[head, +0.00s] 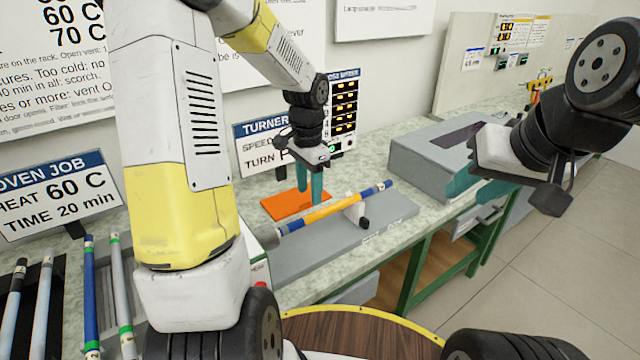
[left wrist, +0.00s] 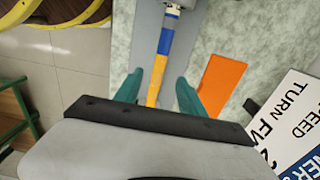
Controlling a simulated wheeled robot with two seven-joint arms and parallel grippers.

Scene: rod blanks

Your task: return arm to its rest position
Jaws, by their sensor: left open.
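My left gripper (head: 310,186) hangs over the bench with its two teal fingers apart and nothing between them. In the left wrist view (left wrist: 160,78) its fingers stand open on either side of the line of the rod. The rod, yellow with blue parts (head: 335,208), lies slanted above a grey base; it also shows in the left wrist view (left wrist: 163,60).
An orange plate (head: 285,205) lies behind the rod. A grey box (head: 435,158) stands farther right on the bench. A TURNER sign (head: 260,145) and a lit panel (head: 344,105) stand behind my left gripper.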

